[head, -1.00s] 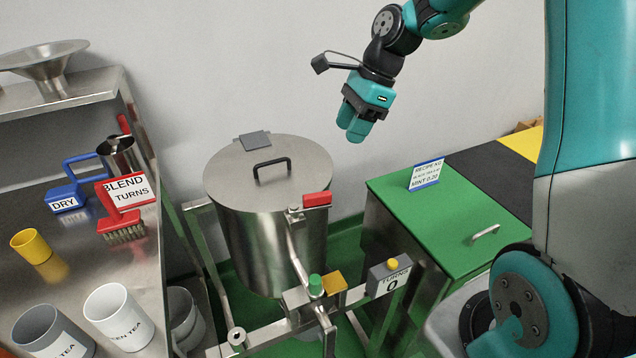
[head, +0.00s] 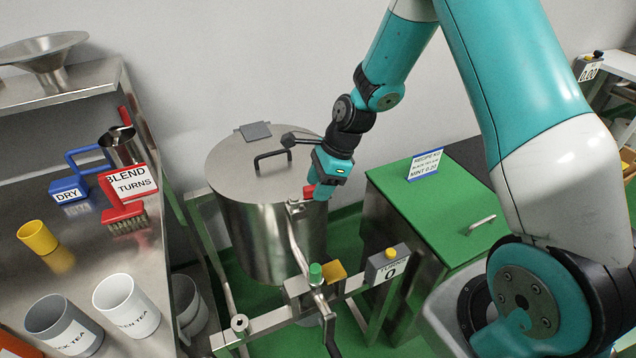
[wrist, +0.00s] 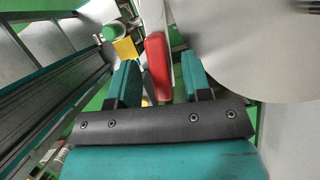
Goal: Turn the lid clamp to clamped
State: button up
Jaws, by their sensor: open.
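The lid clamp is a red handle (head: 309,191) on a metal post at the front right rim of the steel drum (head: 262,235). The drum's round lid (head: 225,165) is on, with a black loop handle on top. My gripper (head: 322,190) is at the clamp, pointing down, and partly hides the red handle in the head view. In the wrist view, my open gripper (wrist: 157,80) has one finger on each side of the red handle (wrist: 158,62), with gaps visible. The lid edge lies to the right there.
A green-topped cabinet (head: 440,205) with a recipe card stands right. A steel bench (head: 85,265) with cups and brushes stands left.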

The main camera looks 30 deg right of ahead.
jog(key=shift+a+f, duration=0.1)
jog(key=shift+f, duration=0.15)
grip_shut()
